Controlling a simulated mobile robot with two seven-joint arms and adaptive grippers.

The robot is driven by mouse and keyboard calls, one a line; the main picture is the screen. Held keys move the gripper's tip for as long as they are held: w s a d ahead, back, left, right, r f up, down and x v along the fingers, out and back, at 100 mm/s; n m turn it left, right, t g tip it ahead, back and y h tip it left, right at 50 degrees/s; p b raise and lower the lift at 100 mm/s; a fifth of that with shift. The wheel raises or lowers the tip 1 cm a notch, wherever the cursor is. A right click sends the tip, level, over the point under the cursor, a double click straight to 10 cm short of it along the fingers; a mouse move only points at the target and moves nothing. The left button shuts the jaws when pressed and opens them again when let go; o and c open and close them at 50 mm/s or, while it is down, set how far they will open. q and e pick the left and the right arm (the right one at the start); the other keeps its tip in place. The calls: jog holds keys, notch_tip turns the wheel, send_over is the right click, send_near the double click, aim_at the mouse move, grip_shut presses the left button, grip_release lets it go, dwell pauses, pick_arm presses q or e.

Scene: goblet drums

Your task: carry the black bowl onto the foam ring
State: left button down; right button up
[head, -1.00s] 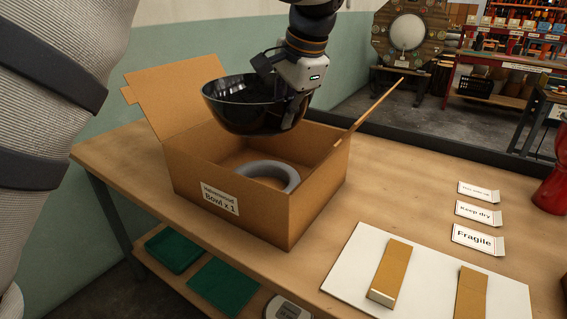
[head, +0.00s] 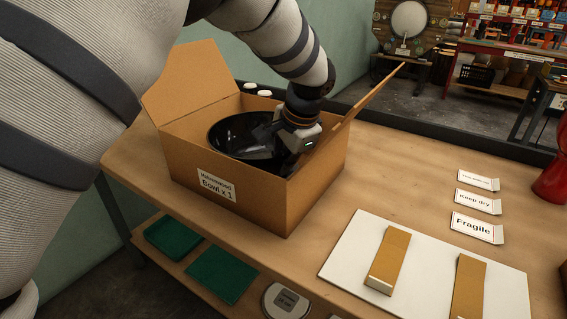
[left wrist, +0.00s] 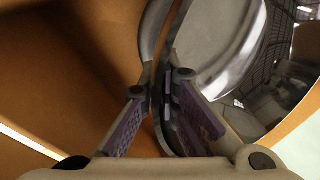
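The black bowl (head: 232,137) is down inside the open cardboard box (head: 235,192), with its rim below the box's top edges. My left gripper (head: 289,166) reaches into the box at the bowl's right side. The glossy bowl (left wrist: 226,45) fills the right of that view. The foam ring is hidden in the head view by the bowl and the box's front wall, so contact between them cannot be told. My right gripper is not in view.
The box's flaps stand raised at left and right. Two small white round items (head: 257,91) are behind the box. A white board (head: 420,269) with brown folded pieces and several label cards (head: 478,228) lie to the right. A red drum (head: 553,178) stands at the right edge.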

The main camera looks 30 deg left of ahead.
pick_arm(q)
jog(key=shift+f, duration=0.1)
jog(key=c, duration=2.3)
grip_release()
jog(key=shift+f, duration=0.15)
jog(key=o, duration=0.5)
jog(key=v, duration=1.2)
jog(key=shift+r+p, duration=0.25)
jog(key=shift+p, duration=0.15)
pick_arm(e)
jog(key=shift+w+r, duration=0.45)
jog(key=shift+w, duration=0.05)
